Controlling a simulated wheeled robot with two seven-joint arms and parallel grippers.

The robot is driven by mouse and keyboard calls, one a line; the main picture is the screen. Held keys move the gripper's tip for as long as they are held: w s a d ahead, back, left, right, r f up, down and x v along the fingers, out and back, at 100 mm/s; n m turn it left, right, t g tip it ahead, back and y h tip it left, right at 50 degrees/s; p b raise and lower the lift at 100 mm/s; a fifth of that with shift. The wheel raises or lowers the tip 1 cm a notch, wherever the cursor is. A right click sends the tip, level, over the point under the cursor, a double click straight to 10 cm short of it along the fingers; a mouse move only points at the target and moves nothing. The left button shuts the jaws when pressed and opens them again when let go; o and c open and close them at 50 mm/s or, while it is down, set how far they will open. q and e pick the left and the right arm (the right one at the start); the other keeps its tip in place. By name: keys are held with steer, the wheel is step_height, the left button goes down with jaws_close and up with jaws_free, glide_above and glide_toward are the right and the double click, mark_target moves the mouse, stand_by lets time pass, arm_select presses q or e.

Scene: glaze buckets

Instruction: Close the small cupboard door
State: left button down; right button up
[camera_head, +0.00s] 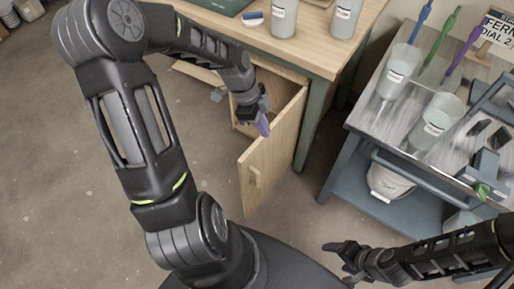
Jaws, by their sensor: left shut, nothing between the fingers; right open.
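The small wooden cupboard door (273,152) stands open below the table, swung out toward me. My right gripper (338,256) is open and empty at the lower right, over the floor and well apart from the door.
A wooden table (310,52) with grey containers (284,18) stands above the cupboard. To the right is a metal cart (378,122) with jars, brushes and a sign, and a white bucket (388,183) on its lower shelf. The floor (210,165) left of the door is clear.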

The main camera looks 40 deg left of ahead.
mark_target(256, 146)
arm_select(q)
steer(key=m, duration=0.1)
steer(key=s+r+m+g, duration=0.1)
steer(key=s+m, duration=0.1)
steer(key=m, duration=0.1)
steer(key=shift+a+r, duration=0.2)
steer(key=shift+r, duration=0.05)
steer(key=shift+d+f, duration=0.1)
steer(key=shift+f, duration=0.05)
steer(key=shift+a+f, duration=0.2)
steer(key=shift+f, duration=2.1)
steer(key=shift+a+f, duration=0.2)
steer(key=shift+f, duration=2.1)
steer(key=shift+a, duration=0.15)
